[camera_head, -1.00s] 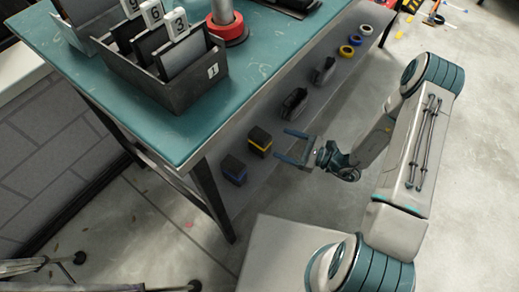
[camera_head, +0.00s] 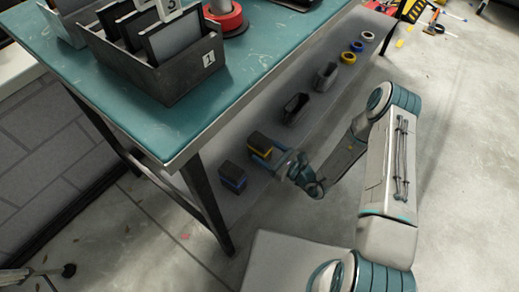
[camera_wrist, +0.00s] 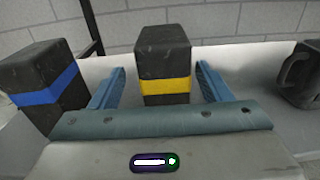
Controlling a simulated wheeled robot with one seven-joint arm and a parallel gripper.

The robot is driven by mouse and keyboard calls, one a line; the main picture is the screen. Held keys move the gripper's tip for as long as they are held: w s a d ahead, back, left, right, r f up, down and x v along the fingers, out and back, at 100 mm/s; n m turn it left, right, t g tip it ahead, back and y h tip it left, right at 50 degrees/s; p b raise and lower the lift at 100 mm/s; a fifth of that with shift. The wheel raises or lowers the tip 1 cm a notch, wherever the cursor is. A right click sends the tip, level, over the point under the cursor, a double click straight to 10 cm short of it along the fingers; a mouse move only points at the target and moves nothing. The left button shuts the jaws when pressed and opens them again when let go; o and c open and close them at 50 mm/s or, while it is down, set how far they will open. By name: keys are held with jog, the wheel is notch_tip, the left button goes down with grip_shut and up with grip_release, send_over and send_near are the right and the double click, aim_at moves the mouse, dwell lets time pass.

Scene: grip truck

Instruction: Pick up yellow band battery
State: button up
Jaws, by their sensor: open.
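The yellow band battery (camera_wrist: 164,62) is a dark upright block with a yellow stripe, standing on the lower shelf. It also shows in the head view (camera_head: 257,141), partly hidden by my gripper. My gripper (camera_wrist: 162,80) is open, with one blue finger to each side of the battery in the wrist view. The fingers look apart from it, and I cannot tell how far it lies between them. In the head view my gripper (camera_head: 263,154) is at the battery's right side. A blue band battery (camera_wrist: 42,82) stands to the left, also in the head view (camera_head: 232,176).
The lower shelf (camera_head: 270,188) lies under the teal tabletop (camera_head: 160,140), whose leg (camera_head: 208,200) stands left of the batteries. A dark mug-like object (camera_wrist: 300,75) is to the right. Several tape rolls (camera_head: 347,58) lie farther along the shelf.

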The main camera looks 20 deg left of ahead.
aim_at(257, 142)
jog(key=b+x, duration=0.1)
jog(key=x, duration=0.1)
jog(key=b+x, duration=0.1)
jog(key=x, duration=0.2)
jog(key=shift+w+r, duration=0.2)
jog(key=shift+w, duration=0.05)
jog(key=shift+c, duration=0.3)
jog(key=c, duration=1.3)
jog(key=shift+r, duration=0.1)
